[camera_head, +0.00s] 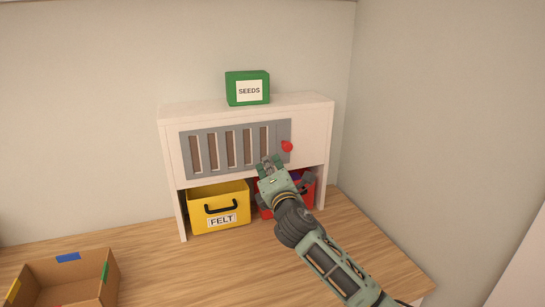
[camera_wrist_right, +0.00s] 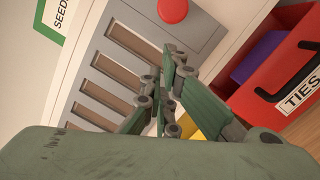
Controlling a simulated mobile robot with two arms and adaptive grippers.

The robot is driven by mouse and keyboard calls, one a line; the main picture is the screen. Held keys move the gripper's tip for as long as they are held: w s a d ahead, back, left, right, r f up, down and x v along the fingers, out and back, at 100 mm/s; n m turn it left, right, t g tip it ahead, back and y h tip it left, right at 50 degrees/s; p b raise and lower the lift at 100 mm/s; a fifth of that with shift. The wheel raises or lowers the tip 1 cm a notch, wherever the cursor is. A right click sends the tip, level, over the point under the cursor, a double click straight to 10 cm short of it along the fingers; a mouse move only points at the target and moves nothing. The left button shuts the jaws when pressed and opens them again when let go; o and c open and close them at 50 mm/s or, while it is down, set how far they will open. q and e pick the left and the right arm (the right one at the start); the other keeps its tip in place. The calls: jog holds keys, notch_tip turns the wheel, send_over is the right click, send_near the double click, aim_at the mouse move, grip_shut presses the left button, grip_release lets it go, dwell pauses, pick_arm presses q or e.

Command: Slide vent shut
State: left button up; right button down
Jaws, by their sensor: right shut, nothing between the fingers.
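The grey slatted vent (camera_head: 186,150) is set in the front of a white cabinet (camera_head: 320,120). Its slots show brown openings between grey bars. A red round knob (camera_head: 287,146) sits at the vent's right end; the knob also shows at the top of the right wrist view (camera_wrist_right: 173,10). My right gripper (camera_head: 268,161) is in front of the vent's lower right part, below and left of the knob. Its fingers are shut and empty, and they show in the right wrist view (camera_wrist_right: 168,95) apart from the knob. My left gripper is not in view.
A green SEEDS box (camera_head: 248,88) stands on the cabinet top. A yellow FELT bin (camera_head: 218,206) and a red TIES bin (camera_wrist_right: 285,85), with purple inside, sit below the vent. An open cardboard box (camera_head: 90,270) is at front left. The wooden desk between is clear.

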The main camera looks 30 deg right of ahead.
aim_at(278, 149)
jog(key=shift+s+d+r, duration=0.15)
jog(key=shift+d+r, duration=0.2)
jog(key=shift+d, duration=0.45)
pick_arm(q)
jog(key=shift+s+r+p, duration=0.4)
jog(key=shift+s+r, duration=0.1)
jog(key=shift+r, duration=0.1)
pick_arm(e)
jog(key=shift+s+d, duration=0.2)
jog(key=shift+d, duration=0.6)
jog(key=shift+s+d, duration=0.15)
jog(key=shift+d, duration=0.6)
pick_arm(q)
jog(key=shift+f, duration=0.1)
